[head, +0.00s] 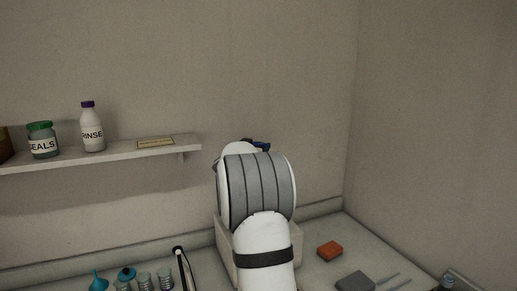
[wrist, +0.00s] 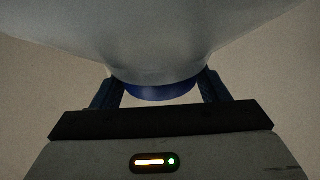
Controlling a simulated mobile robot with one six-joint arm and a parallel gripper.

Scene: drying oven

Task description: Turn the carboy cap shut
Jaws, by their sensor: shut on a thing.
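In the wrist view the pale, translucent carboy body (wrist: 160,40) fills the top and narrows toward a dark blue cap (wrist: 158,93). My gripper (wrist: 160,90) has one dark finger on each side of the cap and is shut on it. The fingers partly cover the cap's sides, so its threads and how far it is turned cannot be seen. In the head view my white and grey arm hides the carboy. A small dark blue bit shows above the arm, but I cannot tell whether it is cap or finger.
A wall shelf (head: 110,153) at left holds a green-lidded SEALS jar (head: 42,141) and a RINSE bottle (head: 92,130). A pale box (head: 224,243) stands behind my arm. Small bottles (head: 145,281) sit front left. An orange block (head: 329,250) and a grey block (head: 355,281) lie at right.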

